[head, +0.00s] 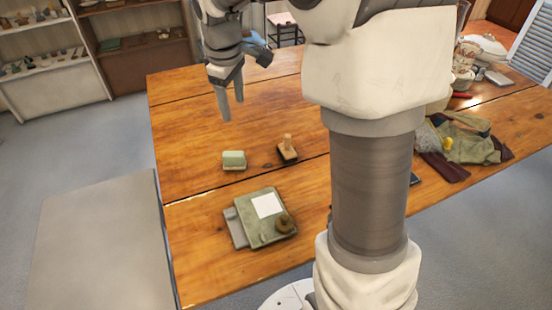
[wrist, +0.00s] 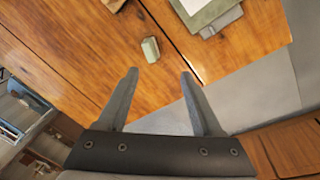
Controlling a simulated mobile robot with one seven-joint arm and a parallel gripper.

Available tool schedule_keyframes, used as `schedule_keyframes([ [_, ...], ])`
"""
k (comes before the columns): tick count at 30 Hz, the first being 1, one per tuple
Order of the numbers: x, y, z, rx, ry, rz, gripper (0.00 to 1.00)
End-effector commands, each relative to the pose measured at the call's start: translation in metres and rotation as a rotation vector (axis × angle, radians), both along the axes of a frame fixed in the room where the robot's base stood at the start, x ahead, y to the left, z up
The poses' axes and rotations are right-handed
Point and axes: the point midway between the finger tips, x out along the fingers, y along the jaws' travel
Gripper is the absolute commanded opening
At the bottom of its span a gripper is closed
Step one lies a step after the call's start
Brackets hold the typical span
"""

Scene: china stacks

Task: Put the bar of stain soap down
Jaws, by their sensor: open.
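The bar of stain soap (head: 234,159) is a small pale green block. It rests on the wooden table (head: 190,130), left of a wooden-handled stamp or brush. It also shows in the wrist view (wrist: 150,49), just beyond the fingertips and apart from them. My gripper (head: 231,107) is open and empty, above the table and behind the soap in the head view. In the wrist view both fingers of my gripper (wrist: 159,74) are spread, with only tabletop seen between their tips.
The wooden-handled tool (head: 287,150) stands right of the soap. Folded green cloth (head: 262,232) with a white paper (head: 267,205) and a brown ring-shaped item (head: 285,224) lies in front. Crumpled clothes (head: 462,140) and crockery (head: 485,48) are at right. The table's left part is clear.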

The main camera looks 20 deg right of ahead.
Motion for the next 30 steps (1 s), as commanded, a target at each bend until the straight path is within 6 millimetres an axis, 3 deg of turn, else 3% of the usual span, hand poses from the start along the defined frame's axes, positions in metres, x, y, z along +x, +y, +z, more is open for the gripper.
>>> schedule_keyframes([
  [1,-0.017,0.0,0.015,0.004,-0.027,-0.042,0.67],
  [6,-0.07,-0.002,0.045,0.035,-0.102,-0.196,0.67],
  [12,-0.134,-0.002,0.063,0.098,-0.187,-0.374,0.67],
  [21,-0.219,-0.003,0.06,0.233,-0.294,-0.625,0.67],
  [25,-0.24,-0.003,0.053,0.28,-0.318,-0.693,0.67],
  [30,-0.25,-0.003,0.047,0.308,-0.327,-0.73,0.67],
])
